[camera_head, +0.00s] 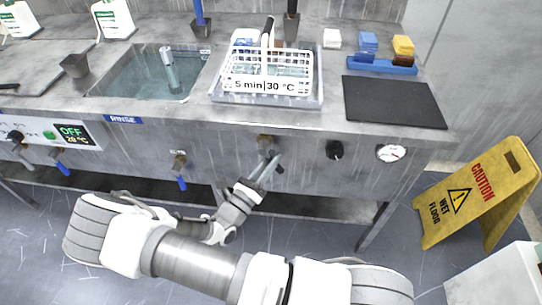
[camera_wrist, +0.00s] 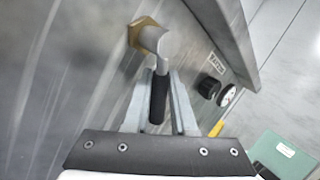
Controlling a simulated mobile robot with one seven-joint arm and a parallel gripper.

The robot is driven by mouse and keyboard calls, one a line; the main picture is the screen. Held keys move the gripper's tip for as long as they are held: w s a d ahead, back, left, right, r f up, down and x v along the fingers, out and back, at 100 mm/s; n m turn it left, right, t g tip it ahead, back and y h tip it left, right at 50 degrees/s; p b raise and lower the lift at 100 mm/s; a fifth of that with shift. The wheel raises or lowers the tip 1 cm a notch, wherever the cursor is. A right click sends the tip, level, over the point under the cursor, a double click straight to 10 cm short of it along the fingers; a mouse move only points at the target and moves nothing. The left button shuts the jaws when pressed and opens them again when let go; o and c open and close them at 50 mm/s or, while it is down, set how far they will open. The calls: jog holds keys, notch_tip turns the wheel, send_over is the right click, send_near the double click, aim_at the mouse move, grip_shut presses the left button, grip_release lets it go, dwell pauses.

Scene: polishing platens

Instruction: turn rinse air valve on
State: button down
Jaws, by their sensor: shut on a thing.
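A valve with a brass fitting (camera_head: 264,139) and a black-gripped lever sits on the front panel of the steel bench, below the white basket. My gripper (camera_head: 266,168) is at this valve from below. In the wrist view the brass fitting and grey valve body (camera_wrist: 150,38) are at the top. The black lever (camera_wrist: 158,98) hangs from it between the two fingers of my gripper (camera_wrist: 160,90), which are shut on it. The lever points roughly toward the gripper's palm. I cannot read a label naming this valve.
A second valve with a blue lever (camera_head: 182,183) is to the left, below the rinse sink (camera_head: 150,75). A black knob (camera_head: 334,149) and a round gauge (camera_head: 391,153) are to the right. A yellow wet-floor sign (camera_head: 480,195) stands on the floor at the far right.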

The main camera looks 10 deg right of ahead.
jog(key=n+t, duration=0.1)
jog(key=n, duration=0.1)
jog(key=d+r+n+t+y+p, duration=0.1)
jog(key=n+t, duration=0.1)
jog(key=n, duration=0.1)
jog(key=n+t+p, duration=0.1)
jog(key=n, duration=0.1)
jog(key=shift+s+d+r+n+t+y, duration=0.3)
jog(key=shift+n, duration=0.1)
jog(key=shift+s+d+r+n+t+y+p, duration=0.1)
jog(key=shift+r+n+t+y+p, duration=0.2)
jog(key=shift+n+t+y, duration=0.65)
jog(key=shift+w+d+r+n+t+y+p, duration=0.1)
jog(key=shift+r+n+t+y+p, duration=0.3)
jog(key=shift+n, duration=1.2)
jog(key=shift+s+r+n+t+y+p, duration=0.15)
jog(key=shift+n+t+y, duration=0.2)
jog(key=shift+n+y, duration=0.7)
jog(key=shift+n, duration=0.5)
jog(key=c, duration=1)
grip_release()
jog(key=shift+f, duration=0.1)
